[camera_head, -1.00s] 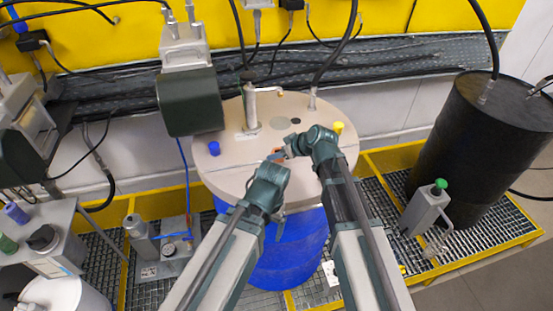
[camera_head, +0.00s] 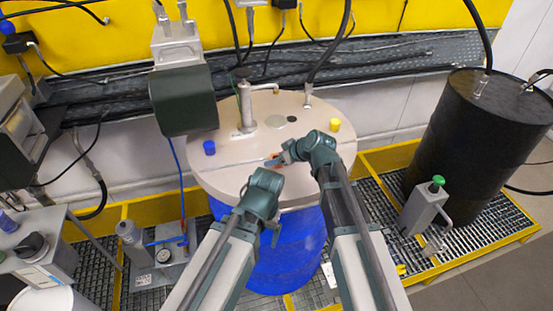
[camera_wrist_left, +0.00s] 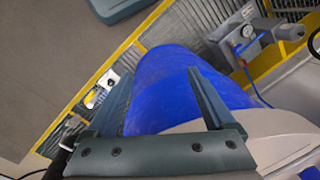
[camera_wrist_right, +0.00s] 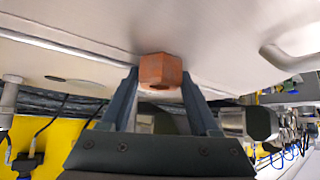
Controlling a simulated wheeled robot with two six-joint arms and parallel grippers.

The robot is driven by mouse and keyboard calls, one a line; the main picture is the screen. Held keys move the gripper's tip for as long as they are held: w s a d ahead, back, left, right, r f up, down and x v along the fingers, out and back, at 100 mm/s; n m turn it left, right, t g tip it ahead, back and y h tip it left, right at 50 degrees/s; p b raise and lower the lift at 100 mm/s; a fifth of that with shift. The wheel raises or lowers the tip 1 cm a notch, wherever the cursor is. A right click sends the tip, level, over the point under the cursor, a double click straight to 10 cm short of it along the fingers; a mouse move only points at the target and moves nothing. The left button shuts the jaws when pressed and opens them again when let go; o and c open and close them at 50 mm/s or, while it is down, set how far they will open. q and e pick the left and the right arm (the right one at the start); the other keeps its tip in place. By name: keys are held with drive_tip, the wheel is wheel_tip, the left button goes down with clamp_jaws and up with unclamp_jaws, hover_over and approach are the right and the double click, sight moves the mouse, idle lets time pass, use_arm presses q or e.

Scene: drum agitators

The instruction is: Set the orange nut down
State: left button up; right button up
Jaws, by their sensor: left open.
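The orange nut (camera_wrist_right: 160,70) is between the fingertips of my right gripper (camera_wrist_right: 161,80), with a finger against each side. The nut appears at or just above the beige drum lid (camera_wrist_right: 90,28); I cannot tell whether it touches it. In the head view the nut (camera_head: 272,158) is a small orange spot near the lid's middle, partly hidden by my right gripper (camera_head: 279,160). My left gripper (camera_head: 275,236) is open and empty. It is in front of the blue drum (camera_head: 280,262), below the lid's front edge, and its spread fingers show in the left wrist view (camera_wrist_left: 156,80).
A blue cap (camera_head: 209,148), a yellow cap (camera_head: 334,125) and a metal pipe fitting (camera_head: 245,105) stand on the lid. A dark green motor box (camera_head: 183,100) hangs over its left rear. A black drum (camera_head: 478,140) stands at right. The lid's front left is clear.

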drive_tip(key=o, duration=0.3)
drive_tip(key=shift+r, duration=0.1)
drive_tip(key=shift+r+p, duration=0.3)
drive_tip(key=shift+p, duration=0.05)
drive_tip(key=shift+p+v, duration=4.1)
drive_tip(key=shift+v, duration=1.8)
drive_tip(key=shift+s+d+f, duration=0.1)
drive_tip(key=shift+f, duration=0.1)
